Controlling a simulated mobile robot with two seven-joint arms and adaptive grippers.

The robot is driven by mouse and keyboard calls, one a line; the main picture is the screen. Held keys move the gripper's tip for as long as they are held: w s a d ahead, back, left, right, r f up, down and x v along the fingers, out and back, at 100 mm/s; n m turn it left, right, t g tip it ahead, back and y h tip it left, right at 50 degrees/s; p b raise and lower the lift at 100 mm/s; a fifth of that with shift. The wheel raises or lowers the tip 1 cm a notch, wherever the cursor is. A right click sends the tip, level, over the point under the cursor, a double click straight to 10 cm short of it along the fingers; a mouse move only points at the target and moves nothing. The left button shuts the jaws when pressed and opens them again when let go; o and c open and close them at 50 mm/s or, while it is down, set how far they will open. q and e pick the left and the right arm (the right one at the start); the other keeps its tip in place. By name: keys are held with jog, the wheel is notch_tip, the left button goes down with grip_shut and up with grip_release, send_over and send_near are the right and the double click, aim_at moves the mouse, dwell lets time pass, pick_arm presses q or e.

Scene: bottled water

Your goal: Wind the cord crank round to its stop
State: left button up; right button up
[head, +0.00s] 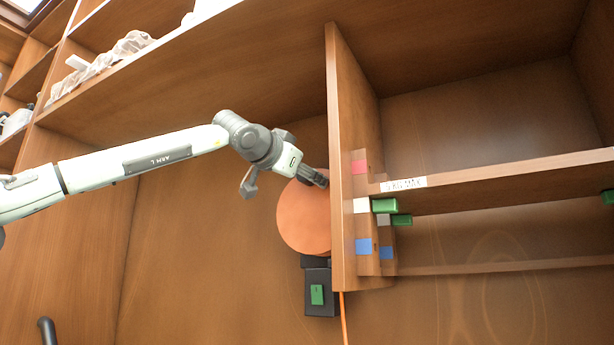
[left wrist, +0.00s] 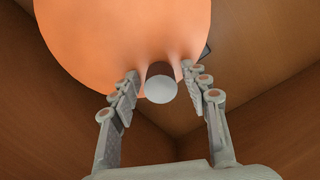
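The cord crank is an orange disc (head: 303,222) mounted beside a vertical wooden panel, which hides its right edge in the head view. The disc (left wrist: 120,35) fills the upper part of the left wrist view. A knob with a pale round end (left wrist: 160,89) sticks out from the disc. My left gripper (left wrist: 160,74) is open, with one finger on each side of the knob and visible gaps between. In the head view my left gripper (head: 318,180) is at the upper right of the disc. My right gripper is not in view.
The vertical panel (head: 347,120) stands close to the right of the gripper. Coloured blocks, including a green one (head: 385,206), sit at its edge. A dark box with a green patch (head: 317,295) is below the disc. An orange cord (head: 344,318) hangs down. Free room lies left.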

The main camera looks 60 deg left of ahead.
pick_arm(q)
jog(key=v, duration=1.2)
dwell(0.6)
